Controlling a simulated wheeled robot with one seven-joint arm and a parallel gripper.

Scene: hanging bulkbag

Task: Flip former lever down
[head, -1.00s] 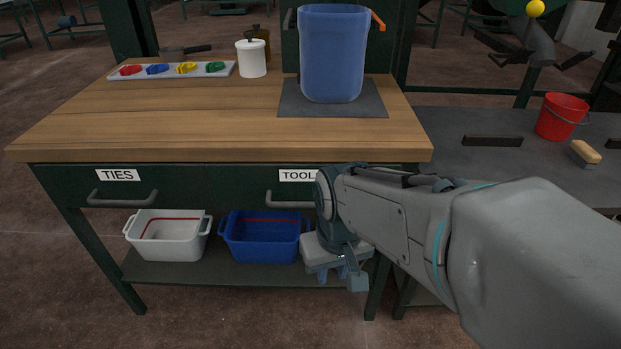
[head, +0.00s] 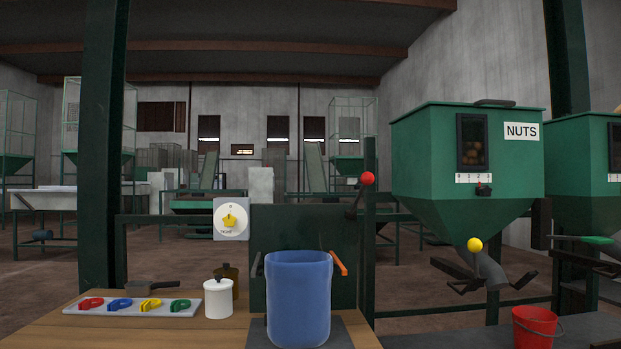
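A lever with a red ball knob (head: 367,178) stands at the upper right of a dark green panel (head: 325,225) behind the bench. Its dark arm points up and slightly right from the pivot, so the knob is raised. An orange handle (head: 339,263) sticks out lower on the panel, just right of the blue bag-like container (head: 299,298), slanting down to the right. No label shows which of these is the former lever. My gripper and arm are out of view.
A dial (head: 231,219) is left of the panel. A green NUTS hopper (head: 467,170) with a yellow-knobbed spout lever (head: 475,245) stands right.

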